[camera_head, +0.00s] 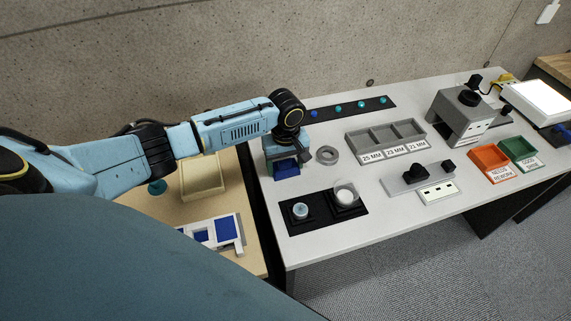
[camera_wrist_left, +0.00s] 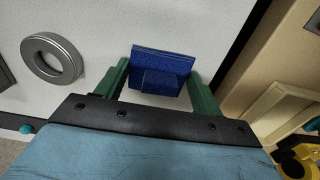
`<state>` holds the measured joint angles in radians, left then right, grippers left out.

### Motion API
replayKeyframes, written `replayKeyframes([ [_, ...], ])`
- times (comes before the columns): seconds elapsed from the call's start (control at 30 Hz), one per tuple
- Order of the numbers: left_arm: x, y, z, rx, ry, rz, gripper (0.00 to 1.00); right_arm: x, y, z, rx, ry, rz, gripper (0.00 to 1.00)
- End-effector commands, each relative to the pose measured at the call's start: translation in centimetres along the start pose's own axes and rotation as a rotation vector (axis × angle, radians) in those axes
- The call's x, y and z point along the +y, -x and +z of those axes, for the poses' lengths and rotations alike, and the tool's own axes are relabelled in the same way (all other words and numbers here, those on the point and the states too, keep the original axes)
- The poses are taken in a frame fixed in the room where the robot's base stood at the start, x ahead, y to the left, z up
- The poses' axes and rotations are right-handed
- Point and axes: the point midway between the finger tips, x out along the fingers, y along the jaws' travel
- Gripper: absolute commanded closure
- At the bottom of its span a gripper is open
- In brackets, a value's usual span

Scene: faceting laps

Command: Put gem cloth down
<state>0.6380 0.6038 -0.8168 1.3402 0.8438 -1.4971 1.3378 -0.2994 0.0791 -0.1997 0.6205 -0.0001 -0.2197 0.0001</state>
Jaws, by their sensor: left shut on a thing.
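The gem cloth (camera_head: 286,170) is a dark blue folded piece at the left end of the white table (camera_head: 380,205). My left gripper (camera_head: 285,159) is shut on it and points down. In the left wrist view the cloth (camera_wrist_left: 162,72) sits between the two green fingers of my left gripper (camera_wrist_left: 160,88), over the white surface near the table's dark edge. I cannot tell whether the cloth touches the table. My right gripper is not in view.
A grey ring (camera_head: 327,155) lies just right of the cloth. A black mat (camera_head: 322,217) with two round pieces is in front. A grey three-part tray (camera_head: 386,140), a dark strip with several gems (camera_head: 352,109) and a grey machine (camera_head: 463,122) stand further off. A tan side table (camera_head: 165,207) adjoins left.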

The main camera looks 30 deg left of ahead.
Motion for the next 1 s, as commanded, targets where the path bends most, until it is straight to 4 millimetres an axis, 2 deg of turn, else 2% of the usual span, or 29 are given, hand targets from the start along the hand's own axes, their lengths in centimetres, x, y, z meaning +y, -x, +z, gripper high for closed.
replayKeyframes([
  [0.3,0.0,-0.2,0.0,-0.001,0.001,0.000,0.51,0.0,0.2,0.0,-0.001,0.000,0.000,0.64],
  [0.33,0.0,-0.2,0.0,0.000,0.001,0.000,0.31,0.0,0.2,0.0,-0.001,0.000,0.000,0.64],
  [0.5,0.0,-0.2,0.0,0.000,0.000,0.000,0.11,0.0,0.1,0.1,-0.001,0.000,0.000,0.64],
  [0.83,0.0,0.1,-0.1,0.002,-0.001,0.002,0.11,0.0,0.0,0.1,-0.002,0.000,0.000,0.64],
  [1.0,0.1,2.7,0.0,0.001,-0.002,0.003,0.11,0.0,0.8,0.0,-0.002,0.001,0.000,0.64],
])
